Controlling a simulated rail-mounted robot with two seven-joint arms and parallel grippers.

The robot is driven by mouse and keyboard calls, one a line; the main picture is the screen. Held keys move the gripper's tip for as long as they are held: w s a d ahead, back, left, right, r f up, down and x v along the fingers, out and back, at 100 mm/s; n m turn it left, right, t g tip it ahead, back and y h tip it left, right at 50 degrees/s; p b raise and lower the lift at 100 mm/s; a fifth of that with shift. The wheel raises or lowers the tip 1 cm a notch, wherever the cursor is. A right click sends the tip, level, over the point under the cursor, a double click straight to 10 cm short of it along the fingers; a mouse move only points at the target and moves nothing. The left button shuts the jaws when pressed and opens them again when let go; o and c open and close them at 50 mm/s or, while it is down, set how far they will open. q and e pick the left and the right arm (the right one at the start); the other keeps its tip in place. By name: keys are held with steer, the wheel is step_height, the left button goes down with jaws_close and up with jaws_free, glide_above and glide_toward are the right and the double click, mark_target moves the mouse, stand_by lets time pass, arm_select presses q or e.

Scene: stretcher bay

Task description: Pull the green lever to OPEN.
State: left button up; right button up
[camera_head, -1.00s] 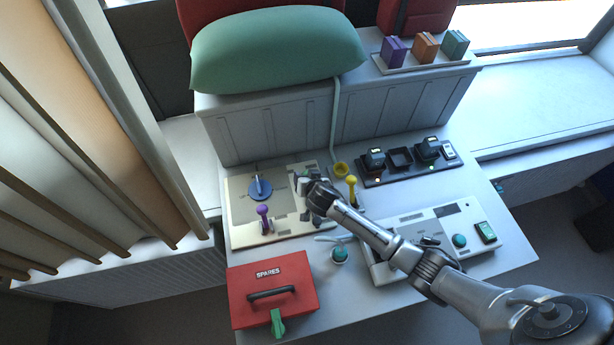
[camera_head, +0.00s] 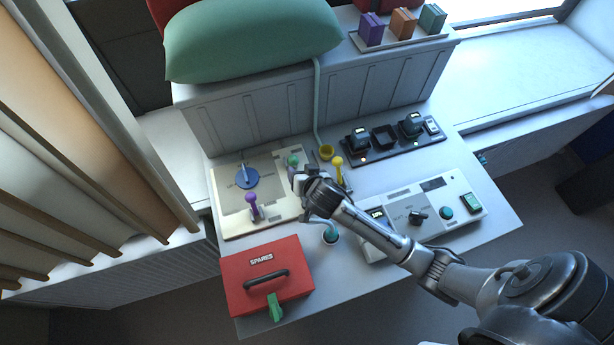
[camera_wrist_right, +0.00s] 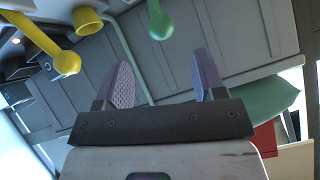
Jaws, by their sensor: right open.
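The green lever (camera_head: 293,161) has a round knob and stands at the back right of the beige panel (camera_head: 232,222). In the right wrist view the green knob (camera_wrist_right: 160,27) is ahead of the fingers, roughly in line with the gap between them, and not touched. My right gripper (camera_head: 303,181) is open and empty, on the near side of the lever in the head view. Its two pads (camera_wrist_right: 163,76) are apart in the wrist view. The lever's base and any OPEN marking are hidden or too small to read. My left gripper is not in view.
A yellow lever (camera_head: 338,163) stands close right of my gripper, and a purple lever (camera_head: 252,200) to its left. A blue dial (camera_head: 246,178) is on the panel. A red SPARES box (camera_head: 267,285) is in front, a grey console (camera_head: 455,192) to the right.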

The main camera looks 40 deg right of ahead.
steer(key=shift+v, duration=1.7)
steer(key=s+a+r+n+g+y+p, duration=0.1)
steer(key=s+r+n+g+p, duration=0.1)
steer(key=s, duration=0.6)
steer(key=s+a+r+n+g+y+p, duration=0.1)
steer(key=s+r+n+p, duration=0.3)
steer(key=s, duration=0.5)
steer(key=s+a+r+n+g+y+p, duration=0.1)
steer(key=s+a+r+n+g+p, duration=0.1)
steer(key=s+p, duration=0.3)
steer(key=s+r+g, duration=0.1)
steer(key=s, duration=0.2)
steer(key=shift+s+a+r+n+g, duration=0.15)
steer(key=shift+a+r+n+g, duration=0.15)
steer(key=shift+a+n+g, duration=0.1)
